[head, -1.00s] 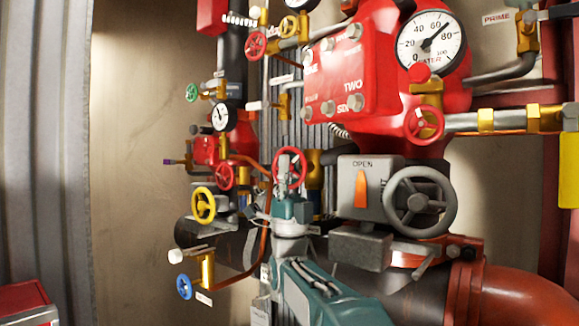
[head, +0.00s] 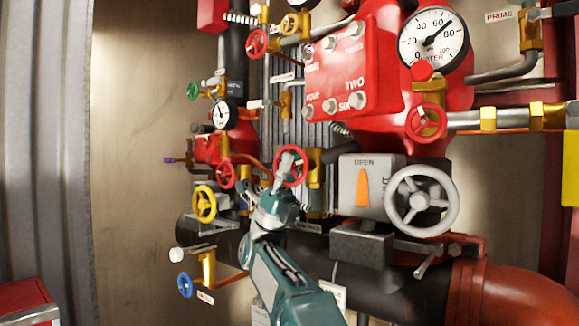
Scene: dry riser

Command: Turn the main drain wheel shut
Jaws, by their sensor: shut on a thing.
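A red handwheel (head: 303,169) stands at mid-picture in front of the ribbed panel, beside a brass valve body (head: 316,180). My gripper (head: 287,161) reaches up to it from below, tilted, and is shut on the wheel at its left and middle part. The fingers cover part of the rim and hub, so their exact hold is hard to see. No label that reads main drain is legible in this view.
A large grey handwheel (head: 447,201) beside a box (head: 350,190) marked OPEN is close on the right. Smaller red (head: 226,176), yellow (head: 204,204) and blue (head: 185,285) wheels are at left. A gauge (head: 433,41) is at upper right.

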